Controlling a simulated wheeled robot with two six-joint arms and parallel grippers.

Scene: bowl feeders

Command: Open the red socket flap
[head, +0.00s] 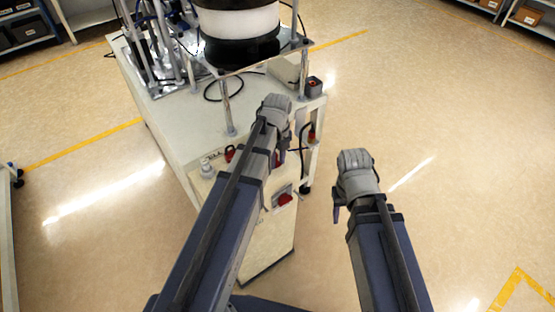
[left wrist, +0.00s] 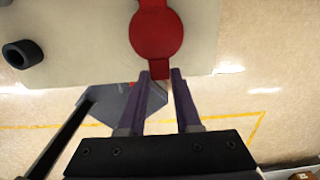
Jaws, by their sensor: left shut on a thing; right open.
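The red socket flap (left wrist: 157,34) is a round red disc on a pale panel in the left wrist view, with a small tab at its lower edge. It faces the camera and seems to cover the socket. My left gripper (left wrist: 161,76) is shut on this tab, its two fingers on either side of it. In the head view my left gripper (head: 279,150) is at the cabinet, and its own arm hides most of the flap. My right gripper (head: 338,212) is open and empty, out over the floor to the right of the cabinet.
The pale cabinet (head: 262,248) carries a black-and-white bowl feeder (head: 238,28) on posts. A red switch (head: 285,199) and another red fitting (head: 230,154) are on the cabinet near my left arm. A dark round fitting (left wrist: 22,54) sits left of the flap. The floor at right is clear.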

